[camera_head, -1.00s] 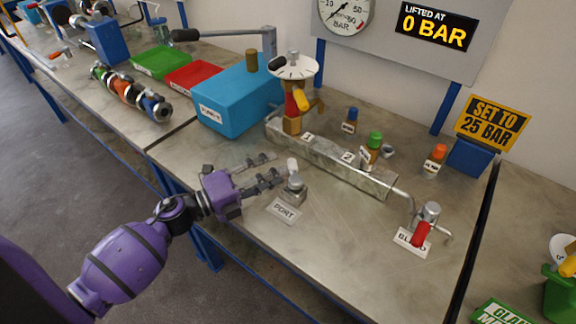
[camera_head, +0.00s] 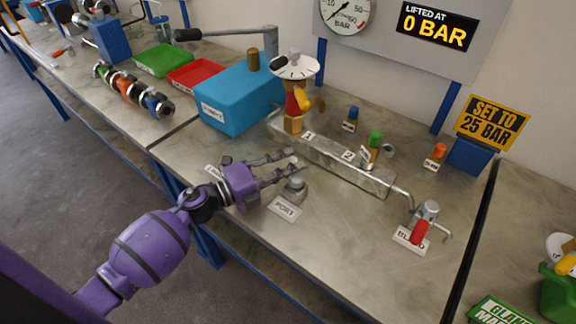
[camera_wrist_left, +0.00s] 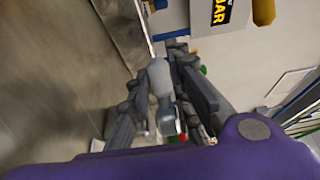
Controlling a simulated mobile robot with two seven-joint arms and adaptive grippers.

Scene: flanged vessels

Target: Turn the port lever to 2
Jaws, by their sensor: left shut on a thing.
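The port lever (camera_head: 294,184) is a small grey valve with a stubby handle, on the bench behind the white PORT label (camera_head: 285,208). My purple left gripper (camera_head: 293,162) reaches in from the left with its dark fingers at the lever's top. In the left wrist view, the fingers (camera_wrist_left: 160,70) are shut on the pale grey lever handle (camera_wrist_left: 158,80). The fingers hide part of the handle, so its exact pointing direction is hard to tell. The metal manifold (camera_head: 330,165) behind carries the labels 1 (camera_head: 308,137) and 2 (camera_head: 348,156). My right gripper is out of view.
A blue tank (camera_head: 240,98) stands behind my gripper. A red-handled BLEED valve (camera_head: 420,232) is to the right. The bench front is clear.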

